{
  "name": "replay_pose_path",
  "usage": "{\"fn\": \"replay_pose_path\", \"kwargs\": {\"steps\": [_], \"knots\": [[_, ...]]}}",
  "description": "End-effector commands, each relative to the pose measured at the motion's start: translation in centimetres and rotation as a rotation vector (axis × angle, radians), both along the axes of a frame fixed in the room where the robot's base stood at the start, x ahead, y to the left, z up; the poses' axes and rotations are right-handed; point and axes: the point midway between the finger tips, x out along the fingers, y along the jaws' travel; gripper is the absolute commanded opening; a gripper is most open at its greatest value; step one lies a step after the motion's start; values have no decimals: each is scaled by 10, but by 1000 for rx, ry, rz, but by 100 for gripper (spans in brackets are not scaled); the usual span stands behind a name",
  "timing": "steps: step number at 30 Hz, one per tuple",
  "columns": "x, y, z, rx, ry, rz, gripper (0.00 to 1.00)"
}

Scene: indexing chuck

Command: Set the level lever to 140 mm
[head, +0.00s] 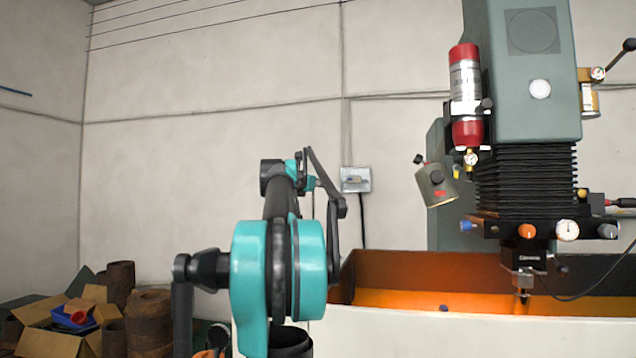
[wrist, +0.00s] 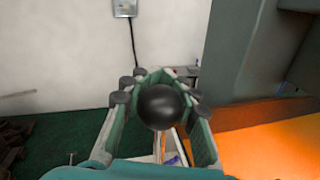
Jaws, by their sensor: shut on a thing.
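A round black knob (wrist: 160,106), apparently the ball end of the level lever, sits between the teal fingers of my gripper (wrist: 156,76) in the wrist view. The fingers are shut around it, one on each side. Below the knob a narrow pale strip with orange and blue marks (wrist: 172,152) shows, partly covered by the knob and fingers. The lever's lower part is hidden, and I cannot read any value. In the head view my own arm stands in the middle, and neither the lever nor the fingers can be made out clearly.
A green machine column (head: 525,80) stands at the right above an orange-lit tank (head: 420,301) with a white front. A wall box (head: 356,179) hangs behind my arm. A cardboard box (head: 60,335) and brown cylinders (head: 150,315) lie at the lower left.

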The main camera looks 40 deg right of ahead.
Motion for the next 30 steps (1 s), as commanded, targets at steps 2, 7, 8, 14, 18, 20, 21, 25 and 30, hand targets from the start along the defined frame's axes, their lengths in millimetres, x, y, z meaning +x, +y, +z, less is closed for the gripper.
{"fn": "replay_pose_path", "kwargs": {"steps": [2, 7, 8, 14, 18, 20, 21, 25, 30], "knots": [[0, 0, -14, 0, 0, 0, 0], [0, 0, -41, 0, 0, 0, 0], [0, 0, -45, 0, 0, 0, 0], [0, 0, -53, 0, 0, 0, 0], [0, 0, -53, 0, 0, 0, 0], [0, 0, -52, 0, 0, 0, 0], [0, 0, -52, 0, 0, 0, 29], [0, 0, -52, 0, 0, 0, 45], [0, 0, -52, 0, 0, 0, 50]]}}
